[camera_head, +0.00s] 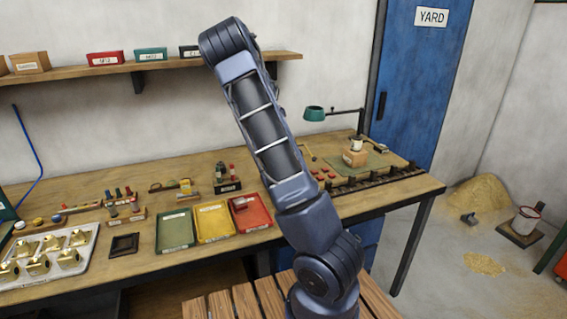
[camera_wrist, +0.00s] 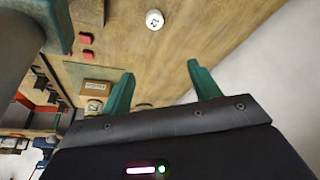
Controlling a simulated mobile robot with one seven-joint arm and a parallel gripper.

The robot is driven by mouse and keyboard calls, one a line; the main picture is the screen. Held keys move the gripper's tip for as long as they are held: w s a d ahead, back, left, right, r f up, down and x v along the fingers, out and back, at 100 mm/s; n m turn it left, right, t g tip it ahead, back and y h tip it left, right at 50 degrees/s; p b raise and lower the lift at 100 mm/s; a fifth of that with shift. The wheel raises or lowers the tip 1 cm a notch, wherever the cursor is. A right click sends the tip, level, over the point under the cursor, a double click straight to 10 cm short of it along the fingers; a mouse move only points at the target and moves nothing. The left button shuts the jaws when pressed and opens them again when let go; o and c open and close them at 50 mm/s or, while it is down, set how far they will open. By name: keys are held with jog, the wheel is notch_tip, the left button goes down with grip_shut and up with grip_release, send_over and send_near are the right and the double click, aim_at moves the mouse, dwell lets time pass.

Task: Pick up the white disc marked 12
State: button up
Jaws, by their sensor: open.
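A small white disc (camera_wrist: 154,19) with a dark mark lies on the wooden bench at the top of the wrist view. The mark is too small and turned to read surely as 12. My gripper (camera_wrist: 160,70) is open, its two green fingers apart with nothing between them. The disc appears beyond the fingertips, roughly in line with the gap, and is not touched.
The wooden bench (camera_head: 110,279) carries green, yellow (camera_head: 214,222) and red trays and a metal tray of brass parts at left. Red blocks (camera_wrist: 87,38) lie left of the disc.

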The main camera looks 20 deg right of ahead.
jog(key=x, duration=0.4)
jog(key=s+a+x, duration=0.1)
jog(key=x, duration=0.3)
jog(key=a+f+x, duration=0.1)
jog(key=x, duration=0.4)
jog(key=shift+s+f, duration=0.1)
jog(key=shift+s, duration=0.2)
jog(key=shift+x, duration=2.6)
jog(key=shift+s, duration=0.15)
jog(key=c, duration=1.1)
